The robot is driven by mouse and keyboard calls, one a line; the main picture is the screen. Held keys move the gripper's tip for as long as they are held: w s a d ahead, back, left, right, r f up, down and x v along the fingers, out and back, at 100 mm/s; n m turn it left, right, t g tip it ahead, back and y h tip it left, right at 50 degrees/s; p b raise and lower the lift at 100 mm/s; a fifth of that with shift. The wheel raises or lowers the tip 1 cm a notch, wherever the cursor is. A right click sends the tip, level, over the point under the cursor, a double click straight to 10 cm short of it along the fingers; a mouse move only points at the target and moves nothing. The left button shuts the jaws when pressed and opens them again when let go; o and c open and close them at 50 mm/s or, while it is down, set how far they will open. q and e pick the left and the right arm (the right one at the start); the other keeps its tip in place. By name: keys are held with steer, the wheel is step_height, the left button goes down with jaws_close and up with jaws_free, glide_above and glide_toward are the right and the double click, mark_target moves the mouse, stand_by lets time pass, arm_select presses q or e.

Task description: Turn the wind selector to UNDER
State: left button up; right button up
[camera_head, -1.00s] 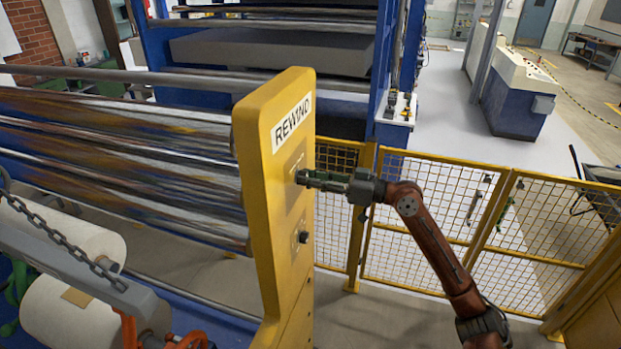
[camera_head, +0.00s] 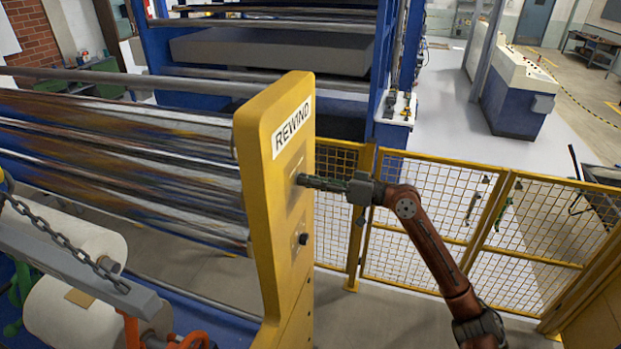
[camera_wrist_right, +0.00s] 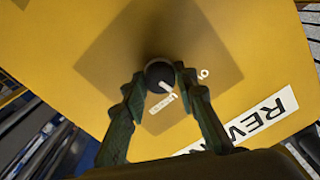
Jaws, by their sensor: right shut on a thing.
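The wind selector is a round dark knob (camera_wrist_right: 160,76) with a white pointer mark, on the yellow REWIND post (camera_head: 276,200). In the right wrist view its pointer slants down and right, toward small white lettering (camera_wrist_right: 163,103) that begins with a U. More lettering, partly hidden by a finger, shows to the right. My right gripper (camera_head: 301,180) reaches the post's face from the right. In the wrist view its fingertips (camera_wrist_right: 160,80) close on both sides of the knob. The knob is hidden by the gripper in the head view. My left gripper is out of view.
A second dark knob (camera_head: 304,239) sits lower on the post. Rollers with shiny film (camera_head: 120,150) stretch to the left of it. A yellow mesh fence (camera_head: 425,205) stands behind my right arm. Large white rolls (camera_head: 85,310) lie at the lower left.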

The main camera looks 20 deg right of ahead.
steer(key=shift+r+m+p, duration=0.15)
steer(key=shift+m+p, duration=2.75)
steer(key=shift+m, duration=1.3)
steer(key=o, duration=1.2)
steer(key=shift+c, duration=0.2)
steer(key=v, duration=1.2)
